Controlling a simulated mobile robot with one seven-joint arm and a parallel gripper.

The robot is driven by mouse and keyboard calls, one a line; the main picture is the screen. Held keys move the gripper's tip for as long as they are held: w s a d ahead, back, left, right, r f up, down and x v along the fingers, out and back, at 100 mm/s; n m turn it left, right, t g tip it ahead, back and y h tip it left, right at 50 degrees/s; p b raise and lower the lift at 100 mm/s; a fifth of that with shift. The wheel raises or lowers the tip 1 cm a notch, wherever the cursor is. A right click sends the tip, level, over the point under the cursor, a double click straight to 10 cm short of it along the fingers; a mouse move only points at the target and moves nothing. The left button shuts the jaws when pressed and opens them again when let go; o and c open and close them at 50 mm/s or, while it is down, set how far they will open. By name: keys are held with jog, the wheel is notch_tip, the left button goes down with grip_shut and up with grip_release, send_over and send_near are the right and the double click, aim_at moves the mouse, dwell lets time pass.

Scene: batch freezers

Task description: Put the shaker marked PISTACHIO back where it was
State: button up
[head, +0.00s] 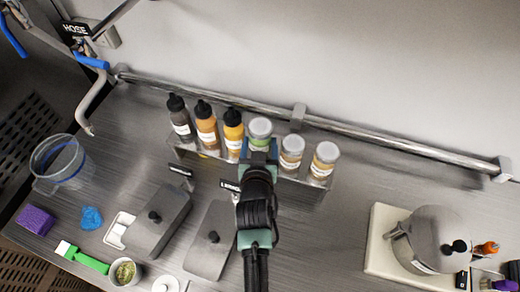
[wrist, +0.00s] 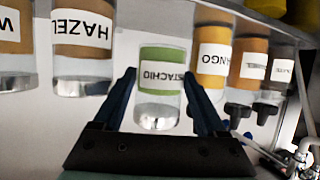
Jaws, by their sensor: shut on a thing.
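The PISTACHIO shaker (head: 260,128) has a pale lid and green contents. In the wrist view, the shaker (wrist: 161,95) appears upside down, its label partly hidden by a finger and reading "STACHIO". My gripper (head: 259,150) is shut on it, with one dark blue finger on each side; the fingers also show in the wrist view (wrist: 159,80). The shaker is in line with the row on the metal rack (head: 313,186), between the yellow MANGO bottle (head: 233,127) and the HAZEL-labelled shaker (head: 291,148). I cannot tell whether its base rests on the rack.
An orange bottle (head: 206,124) and a dark bottle (head: 180,116) stand left in the row; another shaker (head: 324,160) stands at its right end. A rail (head: 400,145) runs behind. Lidded pans (head: 209,240) lie in front. Counter between rack and right-hand machine (head: 425,240) is clear.

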jog(key=shift+f, duration=1.7)
jog(key=shift+f, duration=0.1)
jog(key=shift+f+b, duration=0.15)
jog(key=shift+b, duration=0.15)
jog(key=o, duration=1.1)
jog(key=shift+o, duration=0.2)
jog(key=shift+r, duration=0.2)
jog(key=shift+s+r+p, duration=0.1)
jog(key=shift+p, duration=0.2)
jog(key=b+v, duration=0.2)
jog(key=v, duration=0.9)
jog(key=shift+s+r, duration=0.2)
jog(key=shift+s, duration=0.15)
